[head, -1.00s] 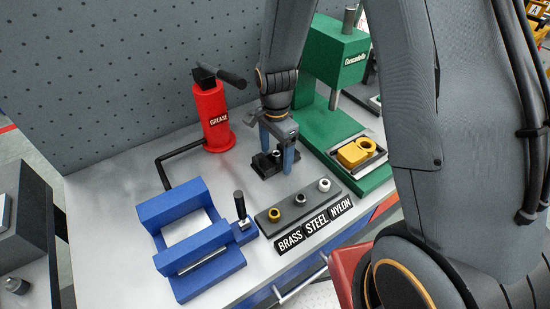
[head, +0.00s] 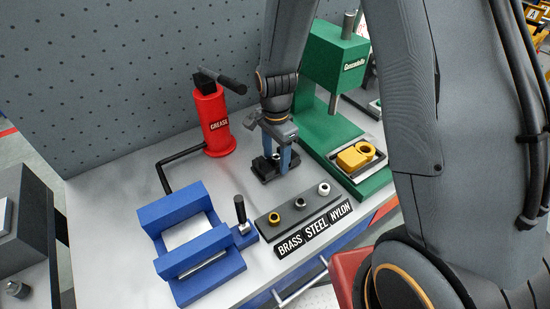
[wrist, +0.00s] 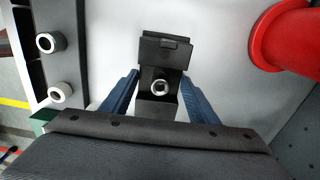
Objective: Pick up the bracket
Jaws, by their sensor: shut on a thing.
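The bracket (head: 261,169) is a dark, near-black part with a flat foot and an upright block; it stands on the grey bench behind the bushing rack. In the wrist view the bracket (wrist: 165,52) shows a pale metal ring in its block. My gripper (head: 276,160) points down over it, with its two blue fingers shut on the block from both sides. In the wrist view the fingertips of my gripper (wrist: 160,80) lie against the block's sides. The bracket appears to rest on the bench; its underside is hidden.
A red grease pump (head: 215,124) stands at the left rear, a green press (head: 325,123) with a yellow part (head: 356,155) to the right. In front are a rack (head: 287,213) with three bushings and a blue vise (head: 185,214). The pegboard wall (head: 130,80) is behind.

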